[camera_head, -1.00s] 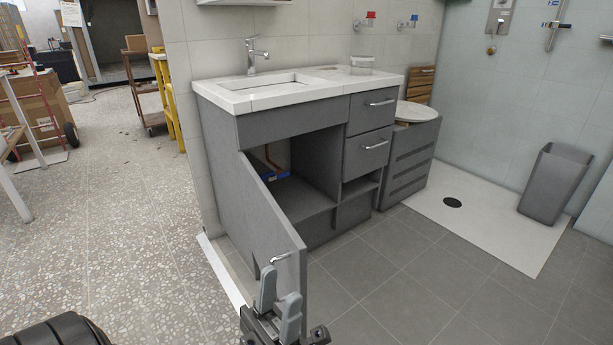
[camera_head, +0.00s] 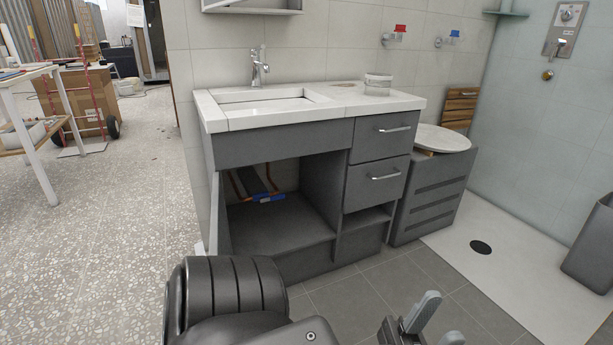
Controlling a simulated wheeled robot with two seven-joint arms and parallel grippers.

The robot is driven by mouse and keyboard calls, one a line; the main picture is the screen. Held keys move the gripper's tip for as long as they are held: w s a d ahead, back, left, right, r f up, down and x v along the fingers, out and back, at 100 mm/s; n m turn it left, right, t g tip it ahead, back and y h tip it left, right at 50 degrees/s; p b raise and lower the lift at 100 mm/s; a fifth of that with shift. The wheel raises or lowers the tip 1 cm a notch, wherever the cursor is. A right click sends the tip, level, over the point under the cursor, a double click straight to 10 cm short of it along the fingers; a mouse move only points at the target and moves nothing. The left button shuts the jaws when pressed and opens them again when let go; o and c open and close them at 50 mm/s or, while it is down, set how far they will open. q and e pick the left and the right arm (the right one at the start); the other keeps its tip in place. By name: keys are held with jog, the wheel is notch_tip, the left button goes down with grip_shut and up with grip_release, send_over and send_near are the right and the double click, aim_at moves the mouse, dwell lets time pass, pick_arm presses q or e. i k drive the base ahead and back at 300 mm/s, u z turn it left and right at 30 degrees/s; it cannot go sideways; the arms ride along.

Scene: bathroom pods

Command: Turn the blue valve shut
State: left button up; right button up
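A blue-handled valve (camera_head: 453,35) sticks out of the tiled wall, right of a similar red-handled valve (camera_head: 400,29). Another blue part (camera_head: 268,198), low at the back of the open vanity cabinet (camera_head: 275,235), lies by orange-brown pipes; its shape is too small to make out. My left gripper (camera_head: 436,323) is at the bottom edge, right of centre, its two grey fingers apart with nothing seen between them. It is in front of the cabinet and well away from both blue parts. My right gripper is out of view.
The cabinet door (camera_head: 217,212) stands open at the cabinet's left. The basin counter (camera_head: 335,105) carries a tap (camera_head: 259,68) and a clear jar (camera_head: 378,84). The tiled floor in front of the cabinet is clear.

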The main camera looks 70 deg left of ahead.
aim_at(278, 197)
jog(key=u, duration=0.15)
jog(key=i, duration=0.75)
jog(key=u, duration=1.1)
jog(key=i, duration=0.6)
jog(key=u, duration=0.6)
